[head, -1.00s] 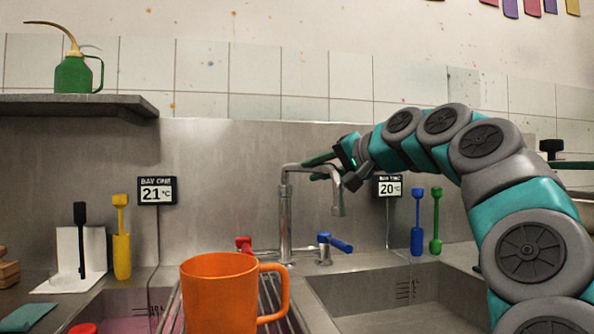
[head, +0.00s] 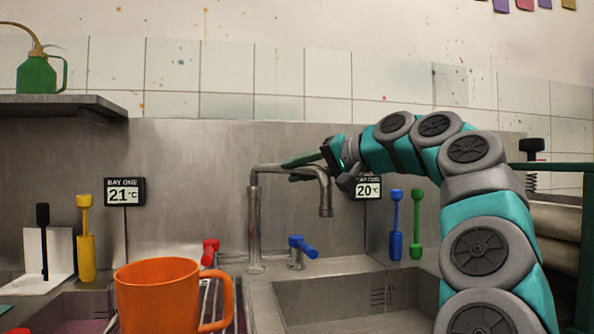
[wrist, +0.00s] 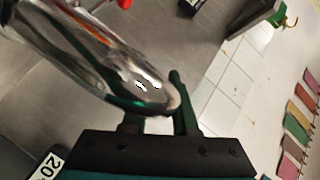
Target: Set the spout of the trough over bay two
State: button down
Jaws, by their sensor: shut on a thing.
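The metal spout (head: 284,169) tops an upright pipe behind the sinks, and its outlet (head: 326,208) points down. In the head view the outlet appears above the back left part of bay two (head: 345,292), the right basin; its exact depth is hard to judge. My gripper (head: 290,172) is shut on the spout's horizontal arm, coming from the right. The wrist view shows the shiny spout (wrist: 95,55) between my dark green fingers (wrist: 156,108), hiding part of them. The bay two sign (head: 367,188) reads 20°C and is partly covered by my gripper.
Red (head: 209,252) and blue (head: 302,246) tap handles flank the pipe's foot. An orange mug (head: 158,298) stands in front, left of bay two. Bay one (head: 82,313) holds pink liquid.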

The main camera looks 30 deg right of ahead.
jog(key=shift+f, duration=0.1)
jog(key=c, duration=0.7)
grip_release()
jog(key=shift+v, duration=3.9)
